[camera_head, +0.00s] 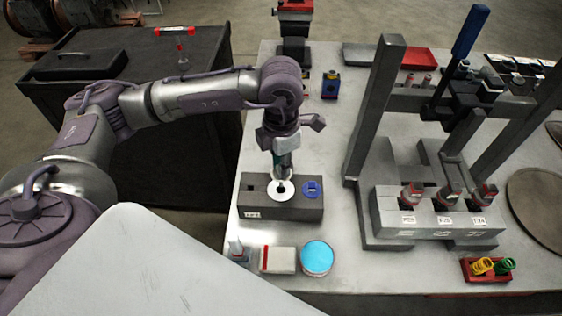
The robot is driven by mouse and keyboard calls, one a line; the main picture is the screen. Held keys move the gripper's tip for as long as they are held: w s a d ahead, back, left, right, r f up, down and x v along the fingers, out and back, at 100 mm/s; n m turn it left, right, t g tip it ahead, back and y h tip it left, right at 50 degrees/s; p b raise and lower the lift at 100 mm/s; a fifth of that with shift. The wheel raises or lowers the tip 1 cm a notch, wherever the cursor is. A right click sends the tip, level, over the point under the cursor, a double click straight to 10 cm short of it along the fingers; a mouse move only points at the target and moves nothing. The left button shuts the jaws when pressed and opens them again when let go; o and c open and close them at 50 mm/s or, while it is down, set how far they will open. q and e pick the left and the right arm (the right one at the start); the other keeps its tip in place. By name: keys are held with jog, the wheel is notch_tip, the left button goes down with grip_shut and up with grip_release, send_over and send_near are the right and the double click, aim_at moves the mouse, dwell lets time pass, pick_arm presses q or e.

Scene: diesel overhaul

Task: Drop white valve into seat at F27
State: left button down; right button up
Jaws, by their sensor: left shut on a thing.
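My left gripper (283,172) points down over a dark grey seat block (255,209) near the table's front left. The fingers hide part of the valve, and I cannot tell whether the disc touches the block. A blue disc (312,189) sits in the block to the right of it. My right gripper is not in view.
A blue-topped round tin (317,258), a white and red box (278,260) and a small bottle (237,250) stand in front of the block. A grey press frame (375,120) stands to the right. The table is clear between block and frame.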

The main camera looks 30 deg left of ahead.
pick_arm(q)
jog(key=shift+b, duration=0.35)
dwell(0.6)
jog(key=shift+f+b, duration=0.6)
jog(key=shift+b, duration=0.2)
jog(key=shift+f, duration=0.1)
dwell(0.3)
jog(key=shift+f+b, duration=0.4)
jog(key=shift+b, duration=0.3)
jog(key=shift+f, duration=0.1)
jog(key=shift+f+b, duration=0.15)
jog(key=shift+b, duration=0.15)
jog(key=shift+f+b, duration=0.45)
jog(key=shift+b, duration=0.15)
jog(key=shift+f, duration=0.1)
